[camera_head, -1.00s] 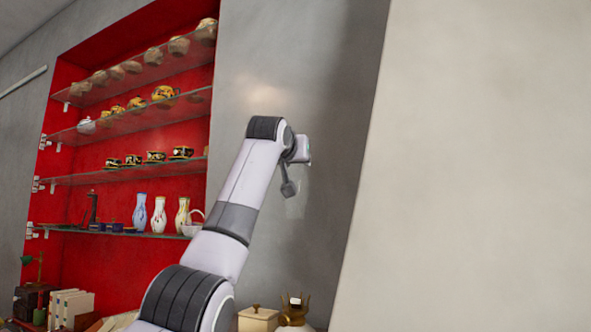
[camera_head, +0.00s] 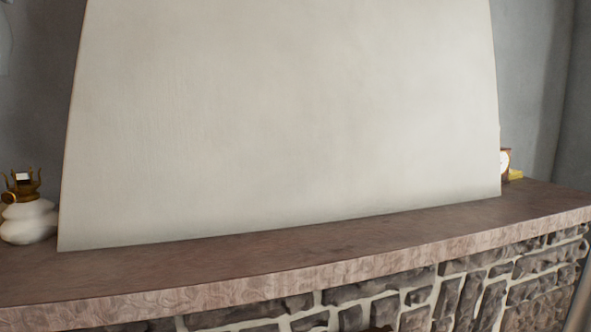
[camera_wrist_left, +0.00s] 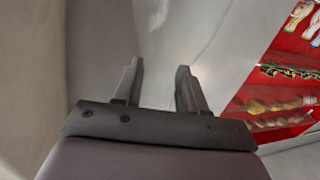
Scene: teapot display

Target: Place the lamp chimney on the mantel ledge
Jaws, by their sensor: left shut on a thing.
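The mantel ledge (camera_head: 330,245) is a long brown stone-like shelf across the head view, above a stone front. My left gripper (camera_wrist_left: 160,64) shows in the left wrist view with its fingers a little apart, shut on the lamp chimney (camera_wrist_left: 158,38). The chimney is clear glass, so its outline is faint and its tilt is hard to tell. The left gripper and the chimney are out of the head view, so their distance from the ledge does not show. My right gripper is in neither view.
A white oil lamp (camera_head: 28,220) with a brass burner stands at the ledge's left end. A clock (camera_head: 505,163) and a yellow item (camera_head: 515,174) are at the right end. A pale chimney breast (camera_head: 280,120) rises behind. The ledge between is clear. Red shelves (camera_wrist_left: 285,75) hold pottery.

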